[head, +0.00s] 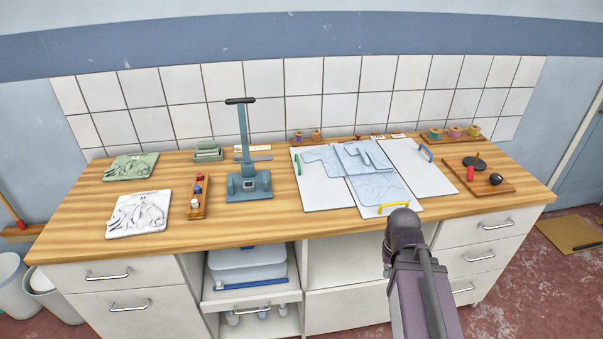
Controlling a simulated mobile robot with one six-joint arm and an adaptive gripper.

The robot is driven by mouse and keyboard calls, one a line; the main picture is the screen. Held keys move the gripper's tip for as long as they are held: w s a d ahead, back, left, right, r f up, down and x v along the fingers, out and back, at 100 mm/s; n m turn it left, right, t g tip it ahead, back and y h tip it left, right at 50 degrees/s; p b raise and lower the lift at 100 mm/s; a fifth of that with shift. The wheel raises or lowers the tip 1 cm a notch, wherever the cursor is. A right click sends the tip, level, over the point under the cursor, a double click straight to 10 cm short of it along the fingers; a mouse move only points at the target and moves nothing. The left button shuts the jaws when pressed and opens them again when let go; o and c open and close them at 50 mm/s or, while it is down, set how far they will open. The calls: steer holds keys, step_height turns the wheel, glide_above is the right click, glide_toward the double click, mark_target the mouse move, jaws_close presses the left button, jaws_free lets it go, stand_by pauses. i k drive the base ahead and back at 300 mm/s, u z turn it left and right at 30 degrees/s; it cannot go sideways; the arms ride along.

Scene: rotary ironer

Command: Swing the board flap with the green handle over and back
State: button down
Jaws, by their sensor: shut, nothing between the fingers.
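The board flap with the green handle (298,165) is the left white panel (318,193) of a folding board on the wooden counter. It lies flat. The green handle is a short bar near its left edge. A light blue garment (368,165) lies folded over the middle of the board and partly covers the left panel. The middle panel has a yellow handle (393,207) at its front edge, and the right panel (418,170) has a blue handle (426,153). My arm rises at the front, right of centre, far from the green handle. My gripper's fingers do not show.
A blue press with an upright lever (247,170) stands left of the board. A small rack of bottles (199,195) and printed cloths (138,214) are further left. A tray with dark and red items (482,174) is at right. Spools (455,132) stand along the back.

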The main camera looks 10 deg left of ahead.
mark_target(318, 191)
steer(key=u, duration=0.95)
steer(key=k, duration=0.1)
steer(key=z, duration=2)
steer(key=i, duration=0.9)
steer(key=u, duration=1.1)
